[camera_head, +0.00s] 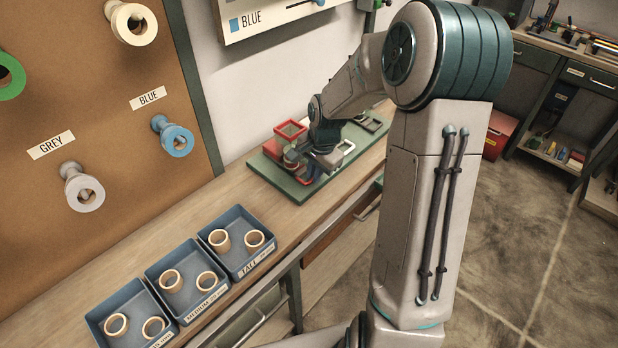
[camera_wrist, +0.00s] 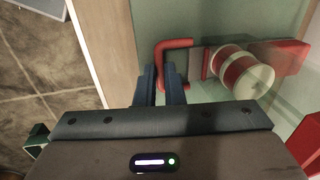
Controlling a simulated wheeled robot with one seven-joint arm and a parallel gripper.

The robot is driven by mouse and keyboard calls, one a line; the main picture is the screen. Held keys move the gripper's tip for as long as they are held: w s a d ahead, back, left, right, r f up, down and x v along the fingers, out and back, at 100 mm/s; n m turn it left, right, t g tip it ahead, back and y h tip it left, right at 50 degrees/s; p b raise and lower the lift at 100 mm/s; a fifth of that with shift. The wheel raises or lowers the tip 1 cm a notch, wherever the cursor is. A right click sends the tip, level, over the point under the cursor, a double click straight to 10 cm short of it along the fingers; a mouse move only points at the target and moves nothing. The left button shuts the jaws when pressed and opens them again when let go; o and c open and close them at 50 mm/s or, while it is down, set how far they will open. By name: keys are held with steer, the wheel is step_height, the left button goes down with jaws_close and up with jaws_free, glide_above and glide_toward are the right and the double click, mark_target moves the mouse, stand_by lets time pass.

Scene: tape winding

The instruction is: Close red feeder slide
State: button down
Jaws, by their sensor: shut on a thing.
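The red feeder slide has a bent red handle (camera_wrist: 174,44), seen in the wrist view at the upper middle. The bar of the handle runs down between the two dark fingers of my gripper (camera_wrist: 160,85), which is shut on it. To the right of the handle lies a white and red banded spool (camera_wrist: 243,78), with a red block (camera_wrist: 285,57) beyond it. In the head view, my gripper and wrist hang over the green board (camera_head: 275,178) and hide most of the slide. A red open frame (camera_head: 290,129) shows behind the wrist.
A pale-rimmed frame (camera_head: 347,147) and a dark tray (camera_head: 371,122) sit further along the board. Blue bins (camera_head: 236,242) with cream rings stand nearer on the bench. The wooden bench edge (camera_wrist: 107,50) runs close beside my gripper.

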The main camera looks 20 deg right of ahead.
steer(key=shift+w+a+r, duration=0.1)
steer(key=shift+w, duration=0.1)
steer(key=c, duration=1.5)
jaws_free()
steer(key=shift+a, duration=0.1)
steer(key=r, duration=0.4)
steer(key=s+d+r, duration=0.1)
steer(key=r, duration=0.4)
steer(key=s+r, duration=0.1)
steer(key=r, duration=0.3)
steer(key=shift+d+r+p, duration=0.15)
steer(key=shift+r+p, duration=0.15)
steer(key=s+a+n, duration=0.1)
steer(key=s+n, duration=0.2)
steer(key=s, duration=0.4)
steer(key=s+a+r+n+p, duration=0.1)
steer(key=s+n, duration=0.3)
steer(key=s, duration=0.2)
steer(key=s+a+r+n+t+h+p, duration=0.1)
steer(key=s+a+n, duration=0.1)
steer(key=s+n, duration=0.2)
steer(key=shift+s+r, duration=0.2)
steer(key=shift+s, duration=1.65)
